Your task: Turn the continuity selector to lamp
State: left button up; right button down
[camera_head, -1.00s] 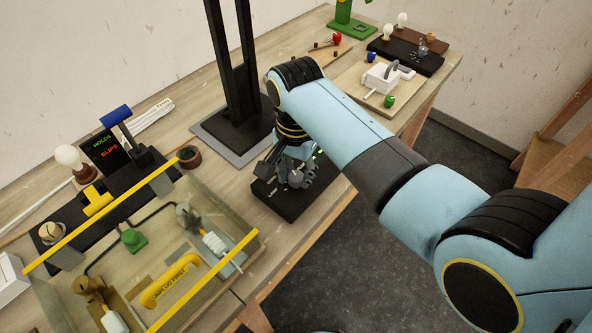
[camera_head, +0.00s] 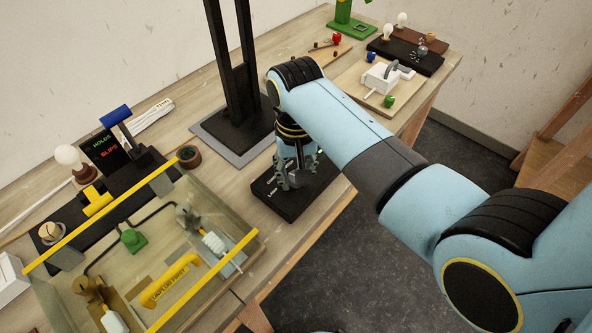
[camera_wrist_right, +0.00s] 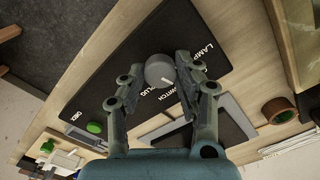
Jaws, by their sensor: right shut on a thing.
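The continuity selector is a round grey knob (camera_wrist_right: 159,71) on a black box (camera_head: 300,203) at the table's front edge. In the right wrist view white lettering beside the knob reads LAMP, SWITCH, PLUG and CORD. A pale pointer mark on the knob faces the SWITCH lettering, with LAMP farther to the right. My right gripper (camera_wrist_right: 160,68) is shut on the knob, one finger on each side. In the head view my right gripper (camera_head: 295,178) comes down onto the box from above and hides most of the knob. My left gripper is in neither view.
A black upright stand (camera_head: 236,90) rises close behind the box. Boards with bulbs and a white switch (camera_head: 383,77) lie at the far right.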

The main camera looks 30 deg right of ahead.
jog(key=n, duration=0.5)
jog(key=shift+n, duration=2.5)
jog(key=c, duration=0.9)
grip_release()
jog(key=shift+c, duration=0.2)
